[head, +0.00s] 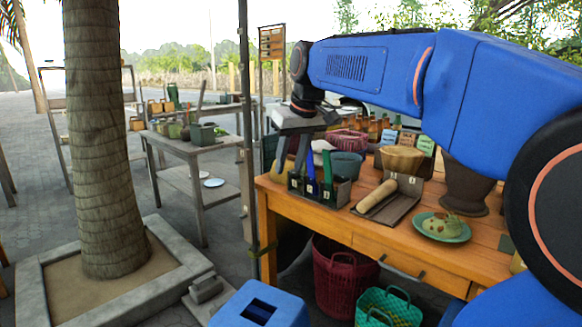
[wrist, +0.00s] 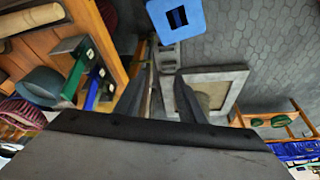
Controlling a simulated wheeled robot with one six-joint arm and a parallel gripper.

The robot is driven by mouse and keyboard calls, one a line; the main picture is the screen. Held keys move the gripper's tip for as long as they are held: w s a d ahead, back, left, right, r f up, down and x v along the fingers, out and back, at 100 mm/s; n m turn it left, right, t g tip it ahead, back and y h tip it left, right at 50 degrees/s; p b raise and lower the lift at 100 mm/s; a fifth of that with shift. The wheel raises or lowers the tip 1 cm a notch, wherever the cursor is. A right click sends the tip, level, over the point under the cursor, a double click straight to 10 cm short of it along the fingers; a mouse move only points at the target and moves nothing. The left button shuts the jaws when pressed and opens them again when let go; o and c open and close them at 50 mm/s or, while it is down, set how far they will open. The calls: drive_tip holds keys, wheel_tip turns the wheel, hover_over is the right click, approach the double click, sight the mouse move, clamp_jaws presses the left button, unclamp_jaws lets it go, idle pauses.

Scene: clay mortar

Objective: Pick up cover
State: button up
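I cannot make out for certain which object is the cover. My gripper (head: 290,172) hangs at the left end of the wooden table (head: 282,199), just left of a dark caddy (head: 340,194) with green and blue upright tools. In the wrist view my gripper (wrist: 165,72) has its two dark fingers apart, with nothing between them but the ground beyond. The caddy's green and blue tools show at the left of the wrist view, clear of the fingers. My arm hides part of the table's back.
The table also holds a rolling pin (head: 377,195), a green plate (head: 440,227) with food, a woven bowl (head: 402,159), a teal bowl (head: 346,165) and a dark mortar (head: 465,186). A metal post (head: 247,120) stands left of the table. A blue stool (head: 262,305) stands in front.

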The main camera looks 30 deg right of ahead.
drive_tip(key=w+d+r, duration=0.3)
drive_tip(key=w+d, duration=0.1)
drive_tip(key=w, duration=0.3)
drive_tip(key=w+d+r+n, duration=0.1)
drive_tip(key=w+d+r, duration=0.25)
drive_tip(key=w, duration=0.45)
drive_tip(key=w+d+r, duration=0.3)
drive_tip(key=w, duration=0.4)
drive_tip(key=n+y, duration=0.1)
drive_tip(key=n, duration=0.1)
hover_over(293, 156)
drive_tip(key=s+d, duration=0.2)
drive_tip(key=f, duration=1.6)
drive_tip(key=shift+s+a+f, duration=0.1)
drive_tip(key=shift+s, duration=0.1)
drive_tip(key=shift+a+x, duration=0.15)
drive_tip(key=shift+x, duration=1.2)
drive_tip(key=shift+a+x, duration=0.2)
drive_tip(key=shift+x, duration=1.1)
clamp_jaws()
